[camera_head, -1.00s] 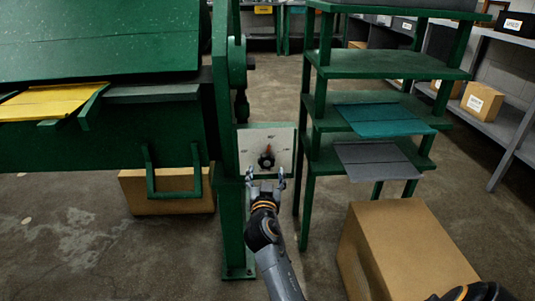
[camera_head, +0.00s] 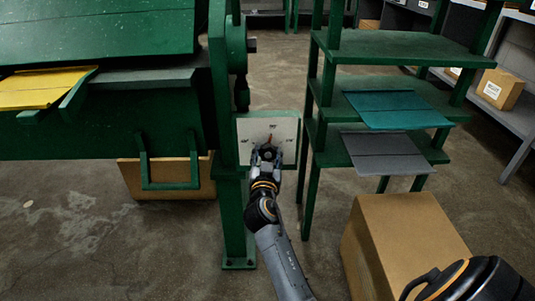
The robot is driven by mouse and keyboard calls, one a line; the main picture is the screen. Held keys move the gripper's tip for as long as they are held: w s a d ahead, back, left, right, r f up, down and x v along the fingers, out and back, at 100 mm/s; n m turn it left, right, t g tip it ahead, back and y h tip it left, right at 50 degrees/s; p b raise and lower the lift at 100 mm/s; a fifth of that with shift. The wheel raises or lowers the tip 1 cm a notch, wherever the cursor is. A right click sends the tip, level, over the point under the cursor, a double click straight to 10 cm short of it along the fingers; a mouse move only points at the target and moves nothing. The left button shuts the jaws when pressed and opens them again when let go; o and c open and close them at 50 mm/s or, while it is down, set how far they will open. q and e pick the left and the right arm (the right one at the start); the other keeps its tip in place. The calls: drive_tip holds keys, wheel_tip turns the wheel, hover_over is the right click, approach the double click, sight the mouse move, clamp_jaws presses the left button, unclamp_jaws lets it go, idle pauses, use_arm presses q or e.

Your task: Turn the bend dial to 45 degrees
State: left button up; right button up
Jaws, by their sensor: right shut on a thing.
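The bend dial is on a pale plate (camera_head: 284,128) on the green bending machine's post. Its reddish pointer (camera_head: 270,138) shows just above my gripper and points roughly up. Small dark marks sit around it, too small to read. My right gripper (camera_head: 267,153) is at the dial and shut on its knob, which the fingers mostly hide. My left gripper is not in view.
The green machine (camera_head: 100,122) fills the left, with a yellow sheet (camera_head: 42,88) on it. A green shelf rack (camera_head: 398,57) with teal and grey sheets stands close right of the dial. A cardboard box (camera_head: 405,240) is at lower right.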

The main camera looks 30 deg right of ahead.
drive_tip(key=c, duration=0.4)
drive_tip(key=shift+o, duration=0.2)
